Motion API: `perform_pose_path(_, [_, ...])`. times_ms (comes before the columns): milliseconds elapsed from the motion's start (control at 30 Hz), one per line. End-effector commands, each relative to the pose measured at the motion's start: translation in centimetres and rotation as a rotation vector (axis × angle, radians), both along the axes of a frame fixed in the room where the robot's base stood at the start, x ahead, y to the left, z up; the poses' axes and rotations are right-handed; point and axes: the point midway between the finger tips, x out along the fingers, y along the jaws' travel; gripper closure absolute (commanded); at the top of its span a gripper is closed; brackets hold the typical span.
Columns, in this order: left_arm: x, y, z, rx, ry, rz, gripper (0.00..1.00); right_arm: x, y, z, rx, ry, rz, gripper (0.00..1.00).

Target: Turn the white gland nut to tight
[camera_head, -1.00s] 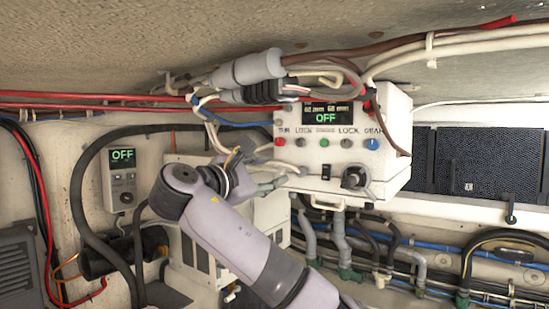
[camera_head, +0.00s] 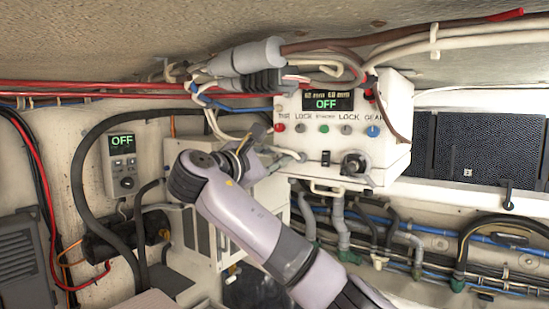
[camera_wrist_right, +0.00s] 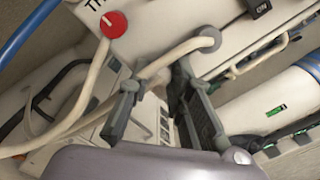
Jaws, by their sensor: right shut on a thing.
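The gland nut appears as a pale grey round fitting (camera_head: 302,156) on the lower left of the white control box's front; a white cable runs out of it. It also shows in the right wrist view (camera_wrist_right: 207,38). My right gripper (camera_wrist_right: 156,74) is just to its left. The white cable (camera_wrist_right: 165,63) passes between its two dark fingers, and the jaws are shut on it as far as I can see. The grey fitting lies just beyond the fingertips. In the head view my right gripper (camera_head: 272,158) is partly hidden by its own wrist. My left gripper is out of view.
The control box (camera_head: 395,145) has a display reading OFF, a row of coloured knobs and a black rotary switch (camera_head: 354,164). Thick cables (camera_head: 240,58) run above it; pipes and hoses (camera_head: 400,235) run below. A small OFF controller (camera_head: 121,165) hangs at left.

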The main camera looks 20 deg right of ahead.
Motion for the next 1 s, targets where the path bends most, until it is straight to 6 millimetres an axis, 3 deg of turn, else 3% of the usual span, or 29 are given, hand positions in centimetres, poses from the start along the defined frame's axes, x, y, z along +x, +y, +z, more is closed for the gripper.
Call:
perform_pose_path(167, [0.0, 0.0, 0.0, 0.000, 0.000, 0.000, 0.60, 0.0, 0.0, -0.1, 0.001, 0.002, -0.001, 1.00])
perform_pose_path(567, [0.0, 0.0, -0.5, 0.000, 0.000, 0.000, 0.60, 0.0, 0.1, -0.3, 0.020, -0.022, 0.000, 1.00])
perform_pose_path(1000, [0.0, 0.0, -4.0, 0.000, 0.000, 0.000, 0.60, 0.0, 0.1, -0.6, 0.205, -0.255, 0.000, 1.00])
